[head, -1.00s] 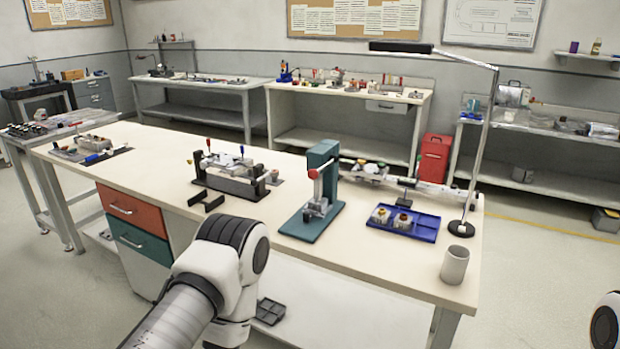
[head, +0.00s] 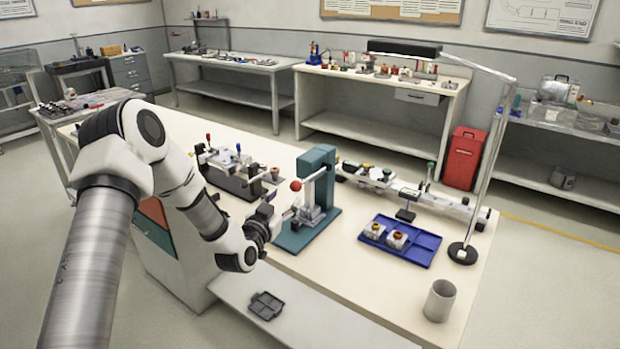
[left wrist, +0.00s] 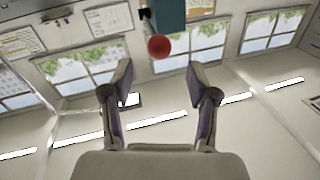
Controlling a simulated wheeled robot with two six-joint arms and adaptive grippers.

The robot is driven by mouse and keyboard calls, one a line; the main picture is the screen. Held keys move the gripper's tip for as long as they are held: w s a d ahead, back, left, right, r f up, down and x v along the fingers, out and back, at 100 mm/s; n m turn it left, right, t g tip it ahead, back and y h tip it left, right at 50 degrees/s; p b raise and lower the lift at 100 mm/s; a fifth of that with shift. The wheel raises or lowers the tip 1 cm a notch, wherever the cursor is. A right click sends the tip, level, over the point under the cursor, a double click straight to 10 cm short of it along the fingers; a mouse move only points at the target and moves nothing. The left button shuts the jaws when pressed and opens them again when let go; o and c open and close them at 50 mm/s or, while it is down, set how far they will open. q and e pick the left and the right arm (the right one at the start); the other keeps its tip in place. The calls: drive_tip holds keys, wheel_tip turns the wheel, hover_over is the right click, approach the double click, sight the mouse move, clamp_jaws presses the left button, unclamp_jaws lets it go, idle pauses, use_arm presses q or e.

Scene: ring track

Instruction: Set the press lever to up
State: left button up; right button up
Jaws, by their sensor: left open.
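The press (head: 317,162) is a teal column on a teal base, standing on the workbench. Its lever (head: 313,176) is a pale rod that ends in a red ball knob (head: 296,185); from the column the rod slopes slightly down to the knob. My left gripper (head: 276,207) is just in front of the press, below and left of the knob, and appears apart from it. In the left wrist view the open fingers (left wrist: 160,76) are empty; the red knob (left wrist: 159,46) shows beyond the tips, roughly centred between them. My right gripper is not in view.
A blue tray (head: 425,243) with small parts lies right of the press. A dark fixture (head: 235,185) stands to its left. A lamp (head: 463,252) and a grey cup (head: 440,300) are at the right. Bare bench top lies in front of the tray.

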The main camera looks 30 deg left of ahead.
sight(293, 190)
use_arm(q)
drive_tip(key=shift+w+a+r, duration=0.15)
drive_tip(key=shift+w+a, duration=0.1)
drive_tip(key=w, duration=0.4)
drive_tip(key=w+p, duration=0.1)
drive_tip(key=w, duration=0.2)
drive_tip(key=shift+a+f, duration=0.2)
drive_tip(key=shift+f, duration=0.1)
drive_tip(key=shift+s+a, duration=0.15)
drive_tip(key=shift+s, duration=0.1)
drive_tip(key=shift+w+r, duration=0.1)
clamp_jaws()
